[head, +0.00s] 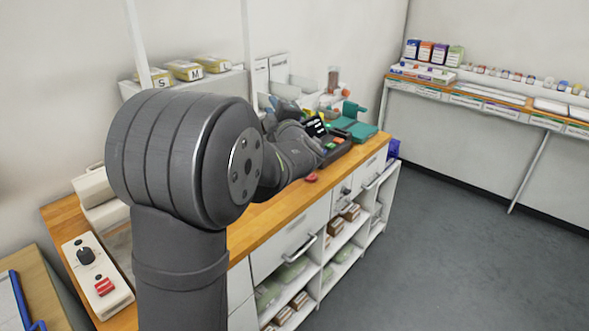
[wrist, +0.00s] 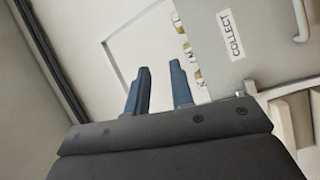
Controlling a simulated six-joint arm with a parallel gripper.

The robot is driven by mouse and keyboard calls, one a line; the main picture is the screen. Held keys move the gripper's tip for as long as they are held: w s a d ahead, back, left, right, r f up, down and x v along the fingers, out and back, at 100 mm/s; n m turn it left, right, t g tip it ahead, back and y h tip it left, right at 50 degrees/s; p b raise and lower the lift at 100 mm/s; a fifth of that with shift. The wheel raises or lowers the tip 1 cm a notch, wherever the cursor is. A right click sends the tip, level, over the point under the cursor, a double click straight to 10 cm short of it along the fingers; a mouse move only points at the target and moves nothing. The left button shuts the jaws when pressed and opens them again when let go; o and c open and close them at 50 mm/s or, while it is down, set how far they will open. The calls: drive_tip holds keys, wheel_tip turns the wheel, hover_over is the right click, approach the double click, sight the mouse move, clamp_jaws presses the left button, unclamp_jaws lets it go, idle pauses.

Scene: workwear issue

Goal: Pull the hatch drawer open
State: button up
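A pale grey panel labelled COLLECT (wrist: 222,62) fills the upper right of the wrist view. A light bar handle (wrist: 300,20) shows at its right, cut by the picture's edge. I cannot tell whether this panel is the hatch drawer's front. My gripper (wrist: 160,80) has two blue-grey fingers spread apart with nothing between them. The fingers are left of the label and the handle, not on the handle. In the head view my arm hides most of the gripper and much of the back of the counter.
The wooden counter (head: 264,222) has white drawers with bar handles below. A teal device (head: 362,127) and a dark tray (head: 335,150) stand at its far end. A switch box (head: 95,270) is at near left. Packets marked S and M (head: 185,70) lie on a back ledge. The floor (head: 440,250) is clear.

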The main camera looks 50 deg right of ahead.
drive_tip(key=s+f+m+g, duration=0.1)
drive_tip(key=s+f+m, duration=0.2)
drive_tip(key=f+m, duration=0.45)
drive_tip(key=s+f+m+g+h, duration=0.1)
drive_tip(key=s+f+m, duration=0.3)
drive_tip(key=f, duration=0.7)
drive_tip(key=s+f+m+g, duration=0.1)
drive_tip(key=s+f+m, duration=0.3)
drive_tip(key=f, duration=0.6)
drive_tip(key=s+a+f+m+g+h, duration=0.1)
drive_tip(key=s+a+f+m, duration=0.15)
drive_tip(key=f+m, duration=0.35)
drive_tip(key=s+a+f+m+g, duration=0.1)
drive_tip(key=s+a+f+m, duration=0.15)
drive_tip(key=f+m, duration=0.3)
drive_tip(key=m+g, duration=0.1)
drive_tip(key=m, duration=0.7)
approach(304, 248)
drive_tip(key=shift+h, duration=0.4)
drive_tip(key=x, duration=0.6)
drive_tip(key=f+x, duration=0.1)
drive_tip(key=x, duration=0.3)
drive_tip(key=shift+w+a+f, duration=0.1)
drive_tip(key=shift+a, duration=0.05)
clamp_jaws()
